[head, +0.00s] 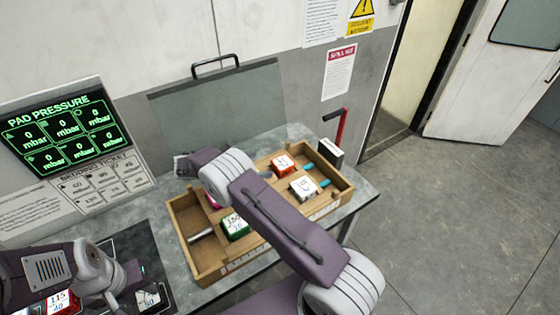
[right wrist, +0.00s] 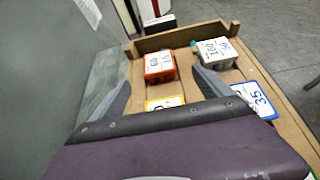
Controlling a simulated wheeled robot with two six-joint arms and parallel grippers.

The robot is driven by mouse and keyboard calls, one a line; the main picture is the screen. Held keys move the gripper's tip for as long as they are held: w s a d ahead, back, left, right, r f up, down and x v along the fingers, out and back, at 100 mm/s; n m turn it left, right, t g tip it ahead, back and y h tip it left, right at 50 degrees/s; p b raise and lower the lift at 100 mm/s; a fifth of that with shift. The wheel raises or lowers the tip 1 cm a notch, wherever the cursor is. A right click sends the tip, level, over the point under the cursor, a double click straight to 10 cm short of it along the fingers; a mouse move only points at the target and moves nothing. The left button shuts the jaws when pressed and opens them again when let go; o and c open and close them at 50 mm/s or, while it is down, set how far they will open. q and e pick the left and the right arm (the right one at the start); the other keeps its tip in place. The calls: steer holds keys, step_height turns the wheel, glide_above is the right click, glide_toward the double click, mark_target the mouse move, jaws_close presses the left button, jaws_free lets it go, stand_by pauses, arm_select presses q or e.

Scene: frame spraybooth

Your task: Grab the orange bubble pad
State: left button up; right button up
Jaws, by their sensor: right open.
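The orange bubble pad (head: 283,163) is a small block with a white label, lying in the far part of the wooden tray (head: 207,268). In the right wrist view the orange pad (right wrist: 160,66) is ahead of my right gripper (right wrist: 162,80), roughly in line with the gap between its fingers. The right gripper is open with nothing between its fingers. In the head view my right arm hides most of that gripper. My left gripper (head: 132,276) is at the lower left, over the dark panel beside the tray; its finger opening is unclear.
A grey-white pad (right wrist: 216,52), a yellow pad (right wrist: 165,103) and a blue pad (right wrist: 256,99) lie near the orange one. A green pad (head: 235,226) sits in the tray's near part. A red handle (head: 342,127) rises behind.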

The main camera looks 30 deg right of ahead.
mark_target(282, 162)
steer(key=shift+s+d, duration=0.15)
steer(key=shift+d, duration=0.05)
steer(key=p+x, duration=0.1)
steer(key=x, duration=0.1)
steer(key=w+x, duration=0.1)
steer(key=x, duration=0.2)
steer(key=shift+f+p, duration=0.2)
steer(key=shift+p, duration=0.2)
steer(key=shift+s+d+f+p, duration=0.1)
steer(key=shift+d+p, duration=0.4)
steer(key=shift+p, duration=0.1)
steer(key=shift+s+d+p, duration=0.15)
steer(key=shift+d+p, duration=0.4)
steer(key=shift+f+x, duration=0.2)
steer(key=shift+x, duration=1)
steer(key=shift+w+d+f, duration=0.15)
steer(key=shift+w+f, duration=0.1)
steer(key=shift+w, duration=0.05)
steer(key=shift+s+a+r, duration=0.15)
steer(key=shift+a+r, duration=0.05)
steer(key=shift+a, duration=0.05)
steer(key=c, duration=1.5)
arm_select(q)
steer(key=r, duration=0.2)
steer(key=d+r, duration=0.1)
steer(key=r, duration=0.1)
steer(key=shift+w, duration=0.3)
arm_select(e)
steer(key=shift+o, duration=0.2)
steer(key=shift+d+f, duration=0.1)
